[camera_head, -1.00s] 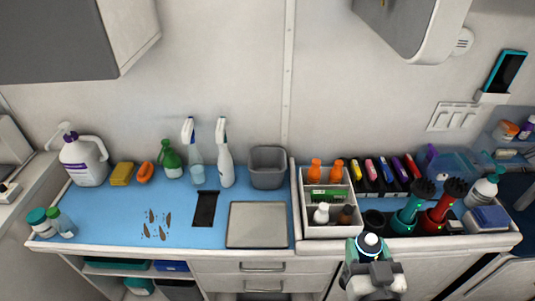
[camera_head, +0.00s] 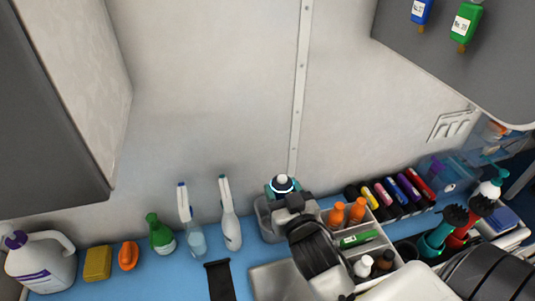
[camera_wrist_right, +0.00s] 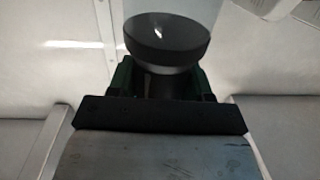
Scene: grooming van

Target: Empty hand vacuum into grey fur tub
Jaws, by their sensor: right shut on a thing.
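The hand vacuum (camera_head: 282,183) shows a dark and white rounded end with a teal ring. My right gripper (camera_head: 284,194) is shut on it, and in the right wrist view its dark round end (camera_wrist_right: 166,36) stands up between the fingers. The grey fur tub (camera_head: 264,224) stands on the blue counter against the back wall. The vacuum and gripper cover the tub's upper right part in the head view. Whether they are directly over its opening, and how high, I cannot tell. The inside of the tub is hidden. My left gripper is not in view.
Two spray bottles (camera_head: 229,215) stand left of the tub. A white organizer (camera_head: 372,236) with orange bottles is close on the right, partly behind my arm. A metal tray (camera_head: 275,282) lies in front. A grey wall cabinet (camera_head: 45,110) hangs at upper left.

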